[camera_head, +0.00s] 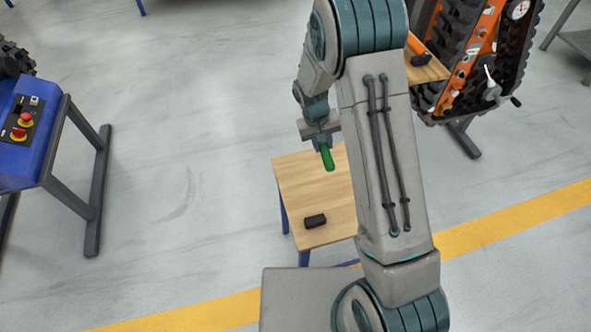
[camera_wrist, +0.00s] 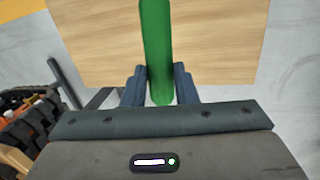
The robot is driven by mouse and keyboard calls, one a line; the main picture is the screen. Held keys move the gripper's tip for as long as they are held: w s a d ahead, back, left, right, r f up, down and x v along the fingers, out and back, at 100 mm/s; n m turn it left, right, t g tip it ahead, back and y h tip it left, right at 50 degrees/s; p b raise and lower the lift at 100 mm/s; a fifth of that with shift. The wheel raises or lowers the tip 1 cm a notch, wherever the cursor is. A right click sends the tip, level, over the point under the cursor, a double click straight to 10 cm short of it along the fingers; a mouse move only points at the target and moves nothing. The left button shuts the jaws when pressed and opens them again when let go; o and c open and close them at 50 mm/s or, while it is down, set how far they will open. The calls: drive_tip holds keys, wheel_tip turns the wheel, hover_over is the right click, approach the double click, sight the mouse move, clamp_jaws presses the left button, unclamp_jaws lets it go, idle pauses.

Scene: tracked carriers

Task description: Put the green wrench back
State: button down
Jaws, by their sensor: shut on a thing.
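The green wrench (camera_head: 327,158) is in my gripper (camera_head: 323,145), over the far left part of a small wooden table (camera_head: 315,193). In the wrist view the green wrench (camera_wrist: 156,45) shows as a green bar between the two blue-grey fingers of my gripper (camera_wrist: 159,84), which are shut on it. The wooden table top (camera_wrist: 215,45) lies behind it in that view. I cannot tell how high the wrench is above the table. The wrench's far end is outside the wrist view.
A black block (camera_head: 315,221) lies on the near left part of the table. A tracked orange and black carrier (camera_head: 478,55) stands at the upper right, by a wooden surface with an orange-handled tool (camera_head: 418,46). A blue control box (camera_head: 28,135) stands at the left. Open floor lies between.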

drive_tip(key=r, duration=0.1)
drive_tip(key=s+r, duration=0.1)
drive_tip(key=r+g, duration=0.1)
drive_tip(key=shift+s+d+n+h, duration=0.25)
drive_tip(key=shift+s+n+h, duration=0.05)
drive_tip(key=shift+s+h, duration=0.1)
drive_tip(key=shift+s+a+f, duration=0.1)
drive_tip(key=shift+s+a, duration=0.05)
drive_tip(key=shift+s, duration=0.15)
drive_tip(key=shift+s+a+f, duration=0.85)
drive_tip(key=shift+s+f, duration=0.8)
drive_tip(key=shift+f, duration=0.1)
drive_tip(key=shift+s+a+f, duration=0.8)
drive_tip(key=shift+s+f, duration=0.8)
drive_tip(key=shift+f, duration=0.2)
drive_tip(key=shift+s+a+f, duration=0.85)
drive_tip(key=shift+s+f, duration=0.8)
drive_tip(key=shift+f, duration=0.1)
drive_tip(key=c, duration=1.1)
unclamp_jaws()
drive_tip(key=shift+c, duration=0.2)
drive_tip(key=shift+r, duration=0.1)
